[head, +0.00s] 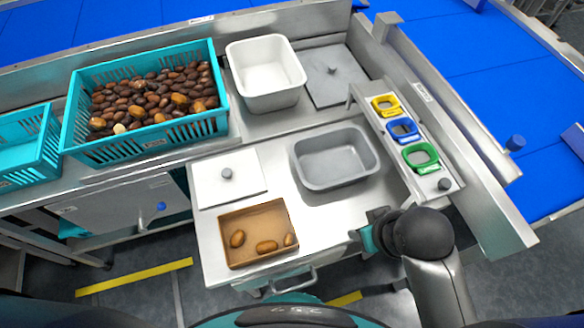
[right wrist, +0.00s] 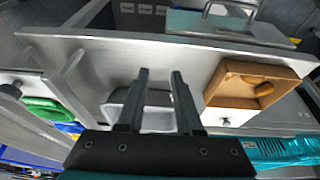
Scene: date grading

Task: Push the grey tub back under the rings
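The grey tub (head: 345,181) is empty and sits on the steel bench, just left of the ring rack and apart from it. In the right wrist view the tub (right wrist: 158,100) shows beyond and between my fingers. The yellow ring (head: 385,104), blue ring (head: 402,129) and green ring (head: 420,155) lie in a row on the steel rack (head: 432,185). My right gripper (head: 367,228) is in front of the tub, near the bench's front edge. In the right wrist view the right gripper (right wrist: 160,76) is open, with nothing between its fingers. My left gripper is out of view.
A cardboard tray (head: 258,205) with a few dates stands at the front left of the bench, below a white lid (head: 228,177). A white tub (head: 264,72) and a turquoise crate (head: 150,143) of dates stand behind. Bare steel lies around the tub.

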